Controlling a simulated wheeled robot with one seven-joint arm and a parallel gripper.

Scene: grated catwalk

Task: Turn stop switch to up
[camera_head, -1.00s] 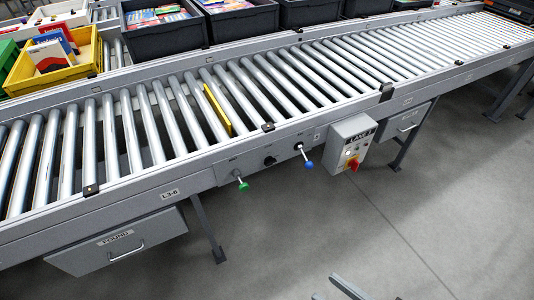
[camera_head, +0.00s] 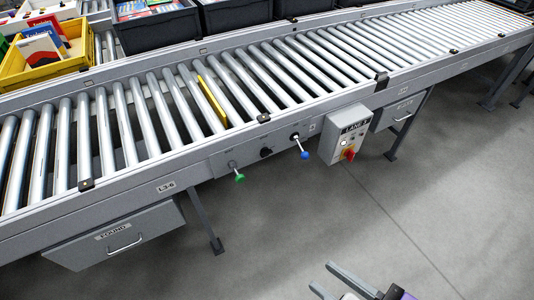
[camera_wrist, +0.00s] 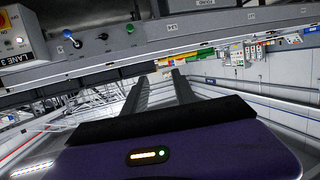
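A grey control panel (camera_head: 215,163) on the conveyor's side carries a green-tipped lever (camera_head: 239,177), a black knob (camera_head: 266,153) and a blue-tipped lever (camera_head: 303,154). Both levers slant out and down in the head view. Their small labels are unreadable, so I cannot tell which is the stop switch. The wrist view shows the blue-tipped lever (camera_wrist: 68,34), black knob (camera_wrist: 102,36) and green-tipped lever (camera_wrist: 130,28) along the top. My gripper (camera_head: 328,277) is open and empty, in front of the conveyor and apart from the panel. Its two spread fingers (camera_wrist: 160,76) show in the wrist view.
A LANE box (camera_head: 347,135) with a red-and-yellow knob (camera_head: 349,154) juts out right of the panel. A drawer (camera_head: 118,235) hangs below left, another (camera_head: 402,110) at right. A yellow strip (camera_head: 210,99) lies among the rollers. The floor (camera_head: 300,220) before the panel is clear.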

